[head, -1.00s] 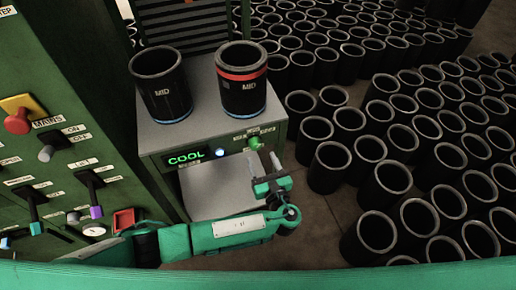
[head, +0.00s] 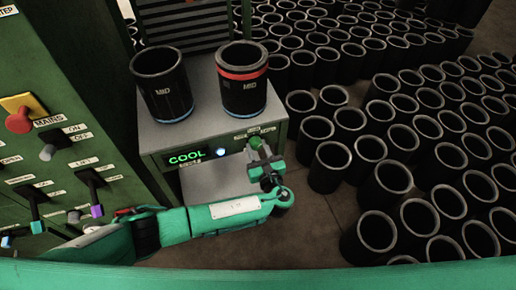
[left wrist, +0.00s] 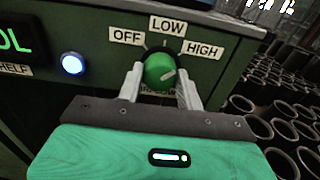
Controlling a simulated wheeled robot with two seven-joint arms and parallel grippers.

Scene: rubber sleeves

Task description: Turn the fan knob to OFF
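The fan knob (left wrist: 158,68) is green and round, on the panel under the labels OFF, LOW and HIGH. Its pale pointer mark slants to the right, towards the HIGH side. In the head view the knob (head: 255,142) shows just past the fingertips. My left gripper (left wrist: 160,76) is open, with one pale finger on each side of the knob. I cannot tell whether the fingers touch it. It also shows in the head view (head: 261,154), at the front of the cabinet. My right gripper is not in view.
Two black sleeves marked MID (head: 162,88) (head: 244,92) stand on the grey cabinet top. A lit COOL display (head: 187,158) and a blue-white light (head: 221,152) are left of the knob. A green switch panel (head: 55,160) stands at left. Many black sleeves fill the floor at right.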

